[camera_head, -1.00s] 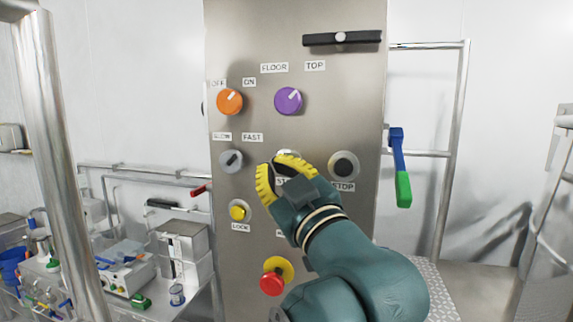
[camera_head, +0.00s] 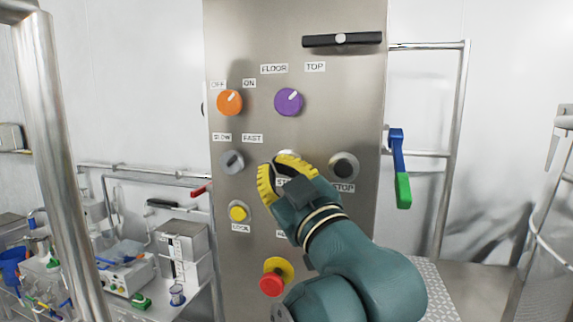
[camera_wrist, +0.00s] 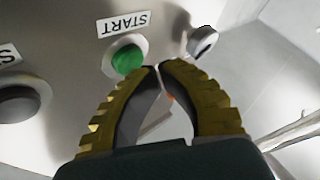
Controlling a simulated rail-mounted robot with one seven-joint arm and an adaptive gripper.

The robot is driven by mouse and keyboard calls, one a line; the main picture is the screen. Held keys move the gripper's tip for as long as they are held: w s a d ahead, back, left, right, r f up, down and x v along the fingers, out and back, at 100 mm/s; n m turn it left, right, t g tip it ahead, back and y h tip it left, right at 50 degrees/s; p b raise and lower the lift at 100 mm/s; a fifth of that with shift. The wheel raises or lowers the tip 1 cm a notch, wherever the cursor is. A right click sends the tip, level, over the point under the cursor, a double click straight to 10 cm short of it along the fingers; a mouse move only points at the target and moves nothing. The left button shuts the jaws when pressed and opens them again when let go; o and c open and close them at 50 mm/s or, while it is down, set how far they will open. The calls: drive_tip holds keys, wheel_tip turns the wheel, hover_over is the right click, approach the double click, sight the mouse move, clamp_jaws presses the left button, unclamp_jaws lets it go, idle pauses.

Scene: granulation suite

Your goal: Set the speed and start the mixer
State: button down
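The steel panel (camera_head: 240,60) carries a grey speed knob (camera_head: 231,162) under SLOW and FAST labels; its pointer setting is hard to read. The knob also shows at the upper right of the wrist view (camera_wrist: 202,41). The green START button (camera_wrist: 128,57) shows in the wrist view, just beyond the left fingertip; in the head view my gripper mostly hides it. My gripper (camera_head: 270,163) has yellow ridged fingers with the tips together and nothing visible between them. It is in front of the panel between knob and button. I cannot tell whether it touches either.
An orange OFF/ON knob (camera_head: 229,102) and a purple FLOOR/TOP knob (camera_head: 289,102) are above. A black STOP button (camera_head: 343,167) is right of my gripper. A yellow LOCK button (camera_head: 239,212) and a red emergency button (camera_head: 272,283) are below. A cluttered bench stands left.

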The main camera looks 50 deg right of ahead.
drive_tip(key=shift+w+d, duration=0.1)
drive_tip(key=shift+d, duration=0.1)
drive_tip(key=shift+w+d, duration=0.15)
drive_tip(key=shift+d, duration=0.25)
idle(0.6)
drive_tip(key=shift+a, duration=0.1)
drive_tip(key=shift+s+a, duration=0.35)
drive_tip(key=shift+a, duration=0.35)
drive_tip(key=shift+s+a+b, duration=0.35)
drive_tip(key=shift+a, duration=0.4)
drive_tip(key=shift+s+a+b, duration=0.3)
drive_tip(key=shift+s+a, duration=0.1)
drive_tip(key=shift+a, duration=0.35)
drive_tip(key=shift+s+a+b, duration=0.35)
drive_tip(key=shift+a, duration=0.4)
